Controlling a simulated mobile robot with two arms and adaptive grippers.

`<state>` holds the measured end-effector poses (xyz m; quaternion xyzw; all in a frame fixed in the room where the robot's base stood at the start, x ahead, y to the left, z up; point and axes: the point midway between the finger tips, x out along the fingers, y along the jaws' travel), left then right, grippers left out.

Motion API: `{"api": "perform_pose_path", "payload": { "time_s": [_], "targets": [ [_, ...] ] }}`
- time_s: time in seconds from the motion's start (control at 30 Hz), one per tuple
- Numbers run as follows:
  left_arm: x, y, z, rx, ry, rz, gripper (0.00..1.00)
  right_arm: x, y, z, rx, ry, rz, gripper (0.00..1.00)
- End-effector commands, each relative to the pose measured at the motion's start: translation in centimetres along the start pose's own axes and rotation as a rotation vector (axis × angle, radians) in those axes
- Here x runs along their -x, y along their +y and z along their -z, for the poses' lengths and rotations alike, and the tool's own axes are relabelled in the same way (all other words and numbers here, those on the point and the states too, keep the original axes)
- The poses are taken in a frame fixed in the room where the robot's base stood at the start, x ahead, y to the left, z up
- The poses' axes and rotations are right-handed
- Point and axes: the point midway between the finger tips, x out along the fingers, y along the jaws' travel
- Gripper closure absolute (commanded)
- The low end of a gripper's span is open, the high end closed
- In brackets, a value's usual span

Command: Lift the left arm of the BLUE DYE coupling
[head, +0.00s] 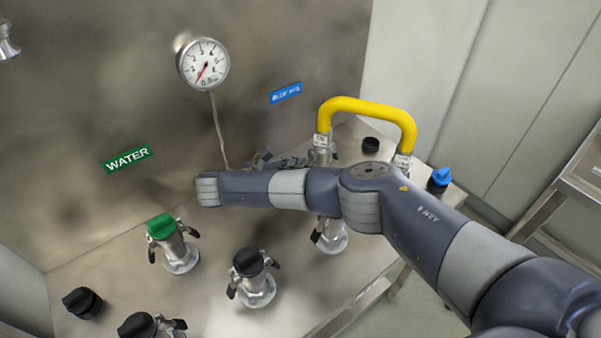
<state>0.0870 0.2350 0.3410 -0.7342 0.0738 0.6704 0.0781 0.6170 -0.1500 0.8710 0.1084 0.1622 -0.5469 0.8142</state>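A blue label (285,93), its small text seemingly BLUE DYE, is on the steel back wall. Below and right of it a yellow hose (365,106) arches between two metal couplings. Its left end coupling (321,153) is partly hidden by my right arm; its left lever arm cannot be made out clearly. My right gripper (292,162) shows as dark parts behind my forearm, just left of that coupling. Its fingers are mostly hidden, so its opening and any contact cannot be told. My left gripper is not in view.
A green-capped coupling (162,228) stands under the WATER label (127,158). A black-capped coupling (253,277) stands in front. Loose black caps (82,302) lie on the bench. A gauge (203,64) hangs on the wall. A blue cap (440,177) is at right.

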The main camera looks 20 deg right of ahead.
Motion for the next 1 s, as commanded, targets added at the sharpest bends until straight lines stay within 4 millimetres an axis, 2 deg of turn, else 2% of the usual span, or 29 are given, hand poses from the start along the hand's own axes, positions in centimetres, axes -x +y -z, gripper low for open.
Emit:
{"api": "perform_pose_path", "payload": {
  "time_s": [0.03,0.17,0.57,1.0],
  "targets": [
    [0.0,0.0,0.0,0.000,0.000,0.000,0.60,0.0,0.0,0.0,0.000,0.000,0.000,0.70],
    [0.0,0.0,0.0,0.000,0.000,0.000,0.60,0.0,0.0,0.0,0.000,0.000,0.000,1.00],
    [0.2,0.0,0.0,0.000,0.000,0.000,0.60,0.3,0.1,-0.2,-0.001,0.035,-0.002,1.00],
    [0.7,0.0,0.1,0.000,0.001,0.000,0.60,1.5,0.1,-1.0,-0.003,0.324,-0.002,1.00]
  ]
}}
